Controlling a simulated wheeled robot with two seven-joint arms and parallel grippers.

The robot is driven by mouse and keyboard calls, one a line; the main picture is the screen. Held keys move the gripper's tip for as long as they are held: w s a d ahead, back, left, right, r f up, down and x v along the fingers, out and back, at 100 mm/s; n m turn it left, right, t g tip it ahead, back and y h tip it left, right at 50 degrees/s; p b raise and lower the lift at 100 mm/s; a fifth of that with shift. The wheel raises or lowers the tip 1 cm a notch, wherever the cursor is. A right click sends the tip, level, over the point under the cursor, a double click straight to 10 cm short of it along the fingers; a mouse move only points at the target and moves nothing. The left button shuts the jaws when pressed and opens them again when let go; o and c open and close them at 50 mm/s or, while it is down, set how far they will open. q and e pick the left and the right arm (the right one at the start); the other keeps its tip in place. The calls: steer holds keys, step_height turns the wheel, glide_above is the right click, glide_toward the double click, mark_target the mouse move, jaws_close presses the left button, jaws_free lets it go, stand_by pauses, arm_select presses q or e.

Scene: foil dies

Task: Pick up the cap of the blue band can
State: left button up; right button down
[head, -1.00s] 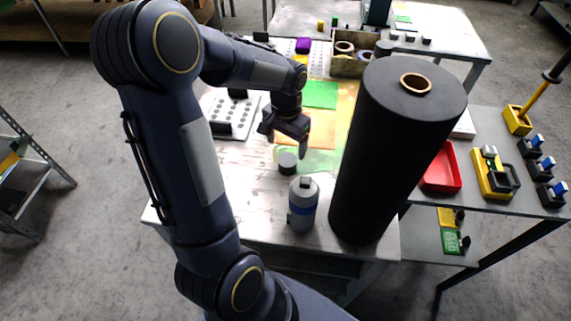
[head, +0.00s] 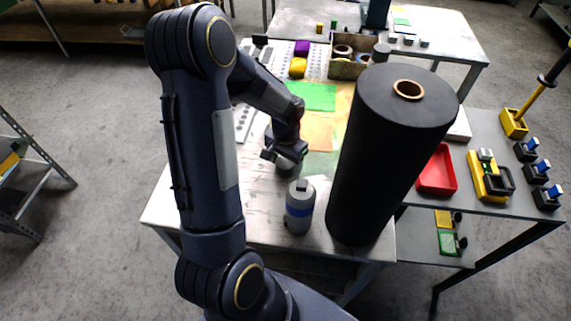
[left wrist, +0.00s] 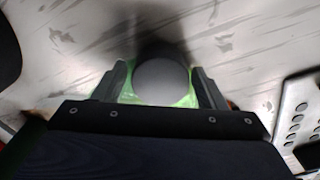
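The blue band can (head: 299,207) stands upright on the near bench, grey with a blue band. The dark grey round cap (head: 286,169) is on the bench just behind it, partly hidden under my left gripper (head: 285,155). In the left wrist view the cap (left wrist: 162,82) shows from above as a plain grey disc between the two fingers of my left gripper (left wrist: 162,85). The fingers are apart, one on each side, with green showing in the gaps beside the cap. My right gripper is not in view.
A tall black roll (head: 385,160) stands right of the can, close to it. Green (head: 309,97) and orange (head: 316,131) sheets lie behind the gripper. A perforated plate (head: 244,122) lies to the left. A red tray (head: 437,172) is on the right bench. The bench's front left is clear.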

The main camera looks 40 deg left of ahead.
arm_select(q)
steer(key=c, duration=0.7)
steer(key=shift+o, duration=0.2)
steer(key=shift+r, duration=0.1)
